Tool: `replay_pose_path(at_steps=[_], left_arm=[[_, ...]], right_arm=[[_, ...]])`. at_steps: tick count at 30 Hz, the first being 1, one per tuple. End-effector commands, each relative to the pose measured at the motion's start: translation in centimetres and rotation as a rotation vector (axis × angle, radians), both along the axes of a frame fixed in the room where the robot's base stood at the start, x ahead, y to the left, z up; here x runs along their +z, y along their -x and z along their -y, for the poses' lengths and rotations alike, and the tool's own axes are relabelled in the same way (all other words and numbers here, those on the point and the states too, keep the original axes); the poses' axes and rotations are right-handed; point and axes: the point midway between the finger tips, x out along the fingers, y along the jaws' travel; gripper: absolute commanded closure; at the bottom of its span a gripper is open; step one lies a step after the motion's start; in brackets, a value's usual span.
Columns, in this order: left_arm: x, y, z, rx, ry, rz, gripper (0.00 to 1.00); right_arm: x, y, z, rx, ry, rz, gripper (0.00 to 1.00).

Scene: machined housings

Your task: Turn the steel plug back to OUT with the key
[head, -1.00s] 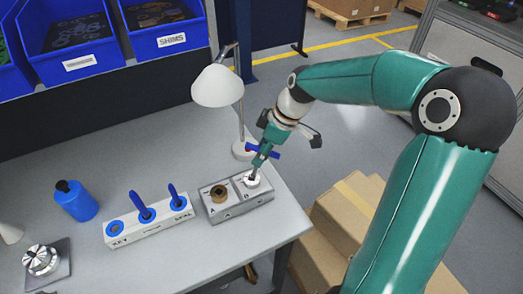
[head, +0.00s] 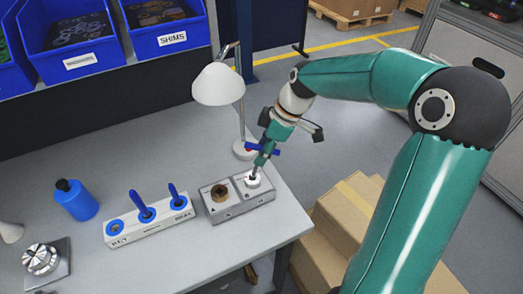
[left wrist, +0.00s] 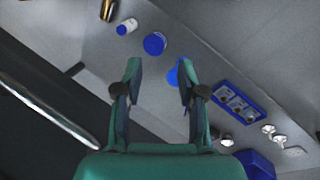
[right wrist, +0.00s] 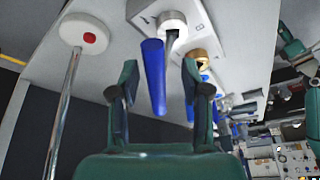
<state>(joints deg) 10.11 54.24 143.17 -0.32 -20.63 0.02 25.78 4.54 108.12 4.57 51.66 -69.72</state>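The grey two-bore housing (head: 232,209) sits near the bench's right edge. The brass plug (head: 220,191) is at bore A. The pale steel plug (head: 253,181) is at bore B, with the key's dark shaft standing in it. The key's blue crossbar (right wrist: 154,78) lies between the fingers of my right gripper (right wrist: 160,72), with a visible gap on the right finger's side. In the head view, my right gripper (head: 259,160) is above the steel plug and covers the crossbar's middle. My left gripper (left wrist: 158,72) is open and empty, seen only in its wrist view.
A white rack (head: 150,228) holds two upright blue-handled tools, its left socket empty. A white lamp (head: 218,86) stands close behind the housing. A blue bottle (head: 76,201) and a metal dial (head: 41,260) are at left. Cardboard boxes (head: 345,215) stand beyond the bench's right edge.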

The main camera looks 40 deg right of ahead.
Motion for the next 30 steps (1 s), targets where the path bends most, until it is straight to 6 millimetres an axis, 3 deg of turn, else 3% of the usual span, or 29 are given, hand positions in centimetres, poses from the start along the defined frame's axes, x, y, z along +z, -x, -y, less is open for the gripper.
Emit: replay_pose_path(at_steps=[11, 24, 30], left_arm=[[0.1, 0.0, 0.0, 0.0, 0.0, 0.0, 0.6], [0.1, 0.0, 0.0, 0.0, 0.0, 0.0, 0.6], [0.0, 0.0, 0.0, 0.0, 0.0, 0.0, 0.6]], right_arm=[[1.0, 0.3, 0.3, -0.001, -0.001, 0.001, 0.53], [8.5, 2.4, 2.5, -0.002, 0.002, 0.003, 0.53], [10.6, 3.0, 3.1, -0.001, 0.0, 0.0, 0.53]])
